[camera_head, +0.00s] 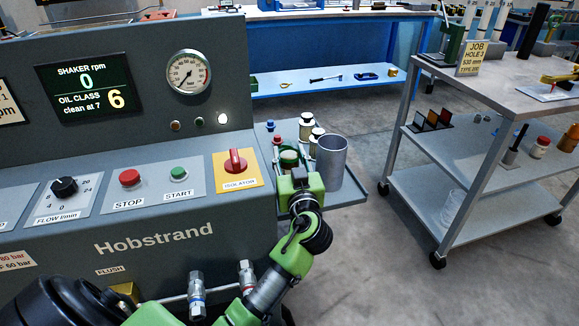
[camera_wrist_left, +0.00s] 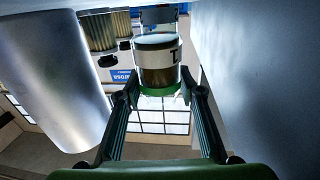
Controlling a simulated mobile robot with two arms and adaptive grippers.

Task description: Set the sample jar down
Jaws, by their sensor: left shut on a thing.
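The sample jar (camera_wrist_left: 158,65) has dark contents, a white label and a green band in the left wrist view. In the head view its green-and-pale top (camera_head: 289,158) shows just beyond my left gripper (camera_head: 299,178). The left gripper is shut on the jar, and its two fingers (camera_wrist_left: 160,97) reach to either side of it. The jar is at the side tray (camera_head: 346,192), beside a grey metal cylinder (camera_head: 331,162). My arm hides the jar's lower part, so I cannot tell whether it touches the tray. My right gripper is out of view.
Pale-capped jars (camera_head: 306,125) and small red and blue items stand behind on the tray. The grey machine panel (camera_head: 130,190) with a red isolator knob (camera_head: 235,162) borders it on the left. A grey cart (camera_head: 470,185) stands right, across clear floor.

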